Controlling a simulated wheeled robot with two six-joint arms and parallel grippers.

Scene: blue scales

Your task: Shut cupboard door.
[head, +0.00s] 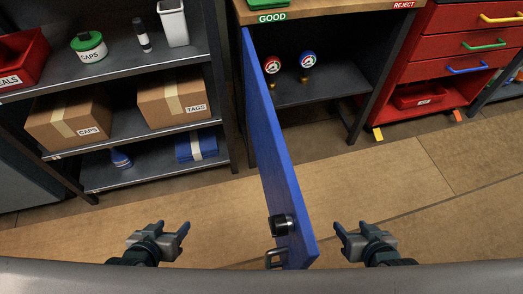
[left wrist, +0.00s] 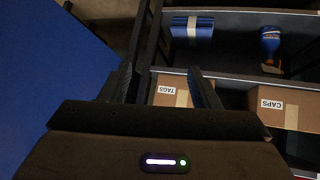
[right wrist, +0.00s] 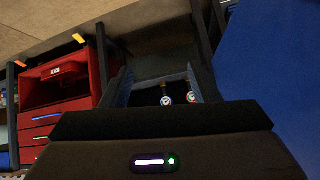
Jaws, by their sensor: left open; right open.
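The blue cupboard door (head: 277,150) stands wide open in the head view, swung out toward me from the left side of the cupboard. A black lock (head: 283,225) and a metal handle (head: 276,258) sit near its free edge. The cupboard (head: 335,95) is open at the front, with two gauges on its shelf. My left gripper (head: 186,226) is open and empty, left of the door. My right gripper (head: 338,229) is open and empty, right of the door and close to its edge. The door also shows in the left wrist view (left wrist: 50,70) and right wrist view (right wrist: 275,70).
A dark shelf rack (head: 115,130) with boxes, a blue roll and a spray bottle stands at the left. A red drawer cabinet (head: 455,50) stands at the right. The wooden floor (head: 400,190) right of the door is clear.

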